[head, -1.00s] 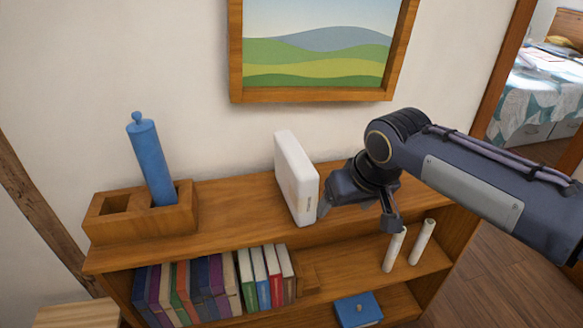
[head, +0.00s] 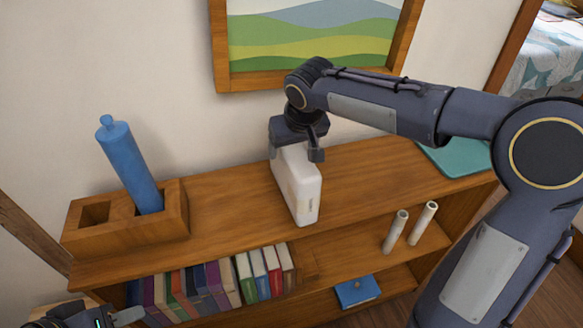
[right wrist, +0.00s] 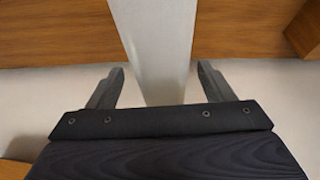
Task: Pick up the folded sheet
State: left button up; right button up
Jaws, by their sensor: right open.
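A flat teal item (head: 455,155), which looks like folded cloth, lies on the right end of the shelf top, partly hidden by my right arm. A white upright block with rounded edges (head: 306,198) stands mid-shelf; I cannot tell which of the two is the folded sheet. My right gripper (head: 293,152) is open, its fingers on either side of the block's far upper end. In the right wrist view the block (right wrist: 152,40) runs between the open fingers (right wrist: 160,84), with gaps on both sides. My left gripper (head: 110,318) is partly in view at the bottom left; its jaw state is unclear.
A wooden holder (head: 85,240) with a blue cylinder (head: 130,165) stands at the shelf's left end. Books (head: 205,283), two pale tubes (head: 395,231) and a blue box (head: 357,291) occupy lower shelves. A framed picture (head: 222,50) hangs behind.

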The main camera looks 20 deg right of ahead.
jog(key=shift+x, duration=1.5)
jog(key=shift+s+a, duration=0.1)
jog(key=shift+c, duration=0.4)
jog(key=shift+r, duration=0.1)
grip_shut()
